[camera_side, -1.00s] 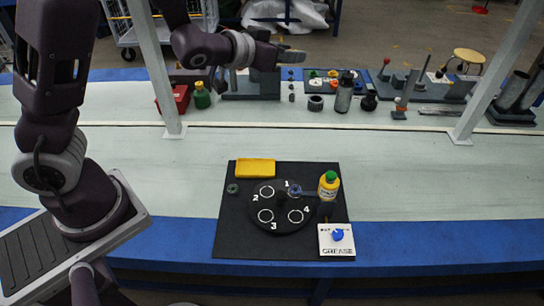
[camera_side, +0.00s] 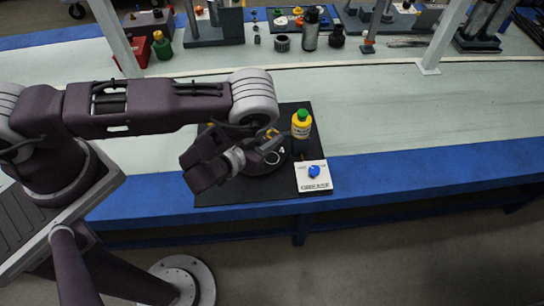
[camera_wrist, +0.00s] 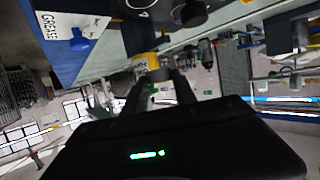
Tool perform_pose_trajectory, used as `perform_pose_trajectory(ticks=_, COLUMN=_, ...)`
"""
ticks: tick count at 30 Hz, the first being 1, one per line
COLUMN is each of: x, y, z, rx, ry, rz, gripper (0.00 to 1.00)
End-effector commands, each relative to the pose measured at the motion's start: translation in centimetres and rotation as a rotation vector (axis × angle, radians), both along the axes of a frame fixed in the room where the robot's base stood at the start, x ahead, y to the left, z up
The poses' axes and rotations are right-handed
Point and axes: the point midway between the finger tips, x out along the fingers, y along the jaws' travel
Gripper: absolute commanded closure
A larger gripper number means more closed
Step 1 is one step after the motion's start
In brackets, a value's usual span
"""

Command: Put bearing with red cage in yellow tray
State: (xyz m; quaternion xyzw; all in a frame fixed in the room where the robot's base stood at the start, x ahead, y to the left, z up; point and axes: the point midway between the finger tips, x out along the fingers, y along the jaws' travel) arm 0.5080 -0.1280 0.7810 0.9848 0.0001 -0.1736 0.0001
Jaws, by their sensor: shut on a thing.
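My gripper (camera_side: 268,138) is low over the black disc (camera_side: 262,164), near the spot where a ring-shaped bearing sat beside number 1. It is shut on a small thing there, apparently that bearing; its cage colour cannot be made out. In the wrist view the two dark fingers of my gripper (camera_wrist: 160,85) reach toward the yellow bottle. The yellow tray at the back left of the black mat is almost wholly hidden behind my arm; only a yellow speck (camera_side: 211,124) shows. The other bearing at the mat's left is hidden too.
A yellow bottle with a green cap (camera_side: 302,124) stands close right of my gripper. A white GREASE card with a blue knob (camera_side: 313,176) lies at the black mat's (camera_side: 312,150) front right. Fixtures and bottles line the back of the table.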

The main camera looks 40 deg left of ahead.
Motion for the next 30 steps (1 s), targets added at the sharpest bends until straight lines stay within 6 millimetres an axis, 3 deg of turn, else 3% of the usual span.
perform_pose_trajectory(ticks=5, x=0.1, y=0.0, z=-0.9, rx=0.0, ry=0.0, rz=-0.001, gripper=1.0)
perform_pose_trajectory(ticks=9, x=0.0, y=0.0, z=-4.2, rx=0.001, ry=0.002, rz=-0.001, gripper=1.0)
perform_pose_trajectory(ticks=18, x=0.0, y=0.0, z=-9.4, rx=-0.001, ry=0.001, rz=-0.002, gripper=1.0)
perform_pose_trajectory(ticks=30, x=0.1, y=0.0, z=-9.9, rx=-0.001, ry=0.001, rz=-0.001, gripper=1.0)
